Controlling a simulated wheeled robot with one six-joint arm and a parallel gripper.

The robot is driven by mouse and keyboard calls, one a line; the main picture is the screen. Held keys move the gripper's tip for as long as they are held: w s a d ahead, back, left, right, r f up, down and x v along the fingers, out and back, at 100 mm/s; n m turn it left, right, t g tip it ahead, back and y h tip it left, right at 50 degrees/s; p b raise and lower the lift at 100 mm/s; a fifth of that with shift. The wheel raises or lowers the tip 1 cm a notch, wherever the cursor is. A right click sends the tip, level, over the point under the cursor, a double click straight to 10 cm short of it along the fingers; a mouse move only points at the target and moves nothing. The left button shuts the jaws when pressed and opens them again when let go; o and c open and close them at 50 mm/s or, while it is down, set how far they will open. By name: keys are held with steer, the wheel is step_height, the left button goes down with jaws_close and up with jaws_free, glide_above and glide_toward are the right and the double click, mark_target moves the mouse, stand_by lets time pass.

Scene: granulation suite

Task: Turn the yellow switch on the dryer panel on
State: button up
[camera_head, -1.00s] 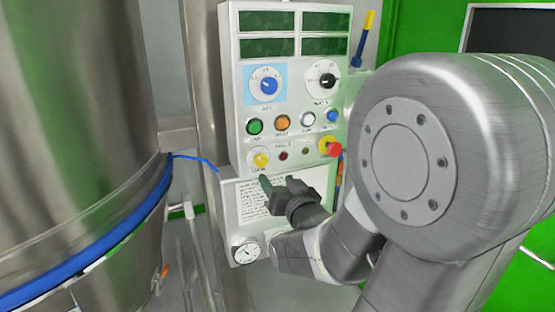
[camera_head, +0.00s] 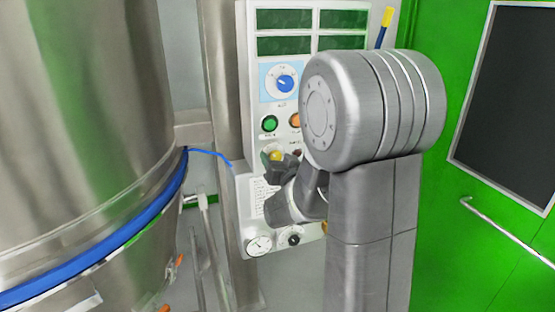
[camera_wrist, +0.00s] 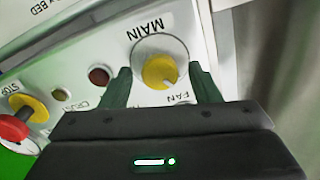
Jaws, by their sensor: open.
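The yellow switch (camera_wrist: 160,71) is a round knob on a pale disc on the dryer panel (camera_head: 246,85). Lettering reading MAIN and FAN stands beside it in the wrist view. In the head view the yellow switch (camera_head: 276,155) shows just above my gripper (camera_head: 280,166). In the wrist view my gripper (camera_wrist: 163,88) is open, with one dark finger on each side of the knob. I cannot tell whether the fingers touch it. My arm hides the panel's right part in the head view.
A red stop button on a yellow base (camera_wrist: 14,127) and a dark red lamp (camera_wrist: 99,76) are near the switch. A blue knob (camera_head: 285,83) and green button (camera_head: 269,123) are above. A large steel vessel (camera_head: 80,120) stands left; a green door (camera_head: 490,190) is right.

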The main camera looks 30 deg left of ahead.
steer(key=c, duration=1)
steer(key=shift+f+b, duration=0.15)
steer(key=shift+b, duration=0.35)
steer(key=shift+f+m+b, duration=0.1)
steer(key=shift+m+b, duration=0.7)
steer(key=shift+b, duration=0.1)
steer(key=m+b, duration=0.6)
steer(key=b, duration=0.1)
steer(key=shift+m, duration=0.4)
steer(key=shift+m+b, duration=1.2)
steer(key=shift+m, duration=0.7)
